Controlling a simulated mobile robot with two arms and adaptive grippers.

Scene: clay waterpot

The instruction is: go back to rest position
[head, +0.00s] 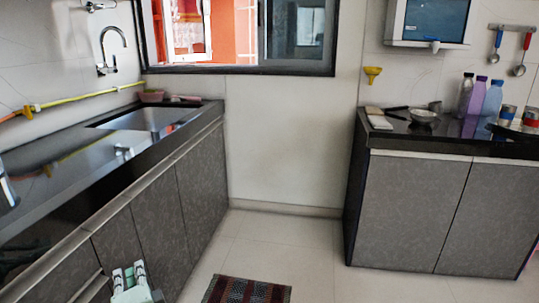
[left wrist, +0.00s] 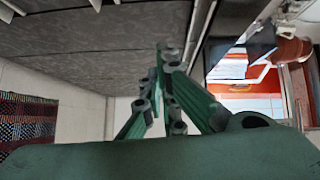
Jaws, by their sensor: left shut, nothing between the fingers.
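My left gripper (head: 128,272) shows at the bottom left of the head view, low in front of the grey cabinet doors under the left counter. It is shut and empty. In the left wrist view its green fingers (left wrist: 166,62) come together at their tips, with nothing between them. My right gripper is in neither view. No clay waterpot shows in either view.
The left counter (head: 60,172) has a sink and tap. The right counter (head: 440,143) holds bottles, cups and a bowl. A patterned mat (head: 245,291) lies on the floor. The floor (head: 285,240) between the counters is otherwise clear.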

